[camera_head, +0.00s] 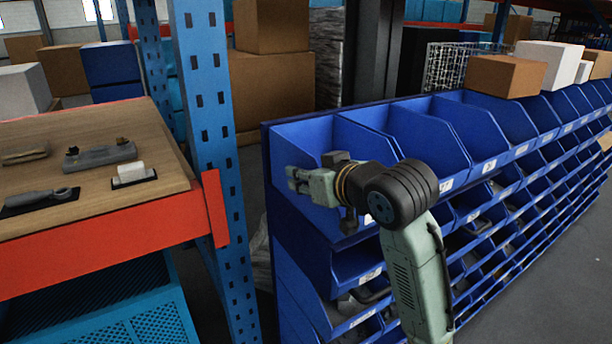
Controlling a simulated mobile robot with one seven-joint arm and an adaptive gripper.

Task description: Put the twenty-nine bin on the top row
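A long rack of blue bins (441,139) runs from the centre to the far right in several rows. The top-row bins I can see into look empty; some lower bins hold dark or grey parts. White labels (447,185) sit on the bin fronts, but their numbers are too small to read, so I cannot tell which bin is twenty-nine. My gripper (297,180) points left, in front of or over the nearest top-row bin (322,134). I see nothing held in it, but its finger gap is unclear. My arm hides parts of the bins behind it.
A wooden-topped bench (105,200) with an orange beam stands left, bearing several tools and a white block (131,173). A blue upright post (212,130) stands between bench and rack. A cardboard box (505,76) sits on the rack. Floor is clear at lower right.

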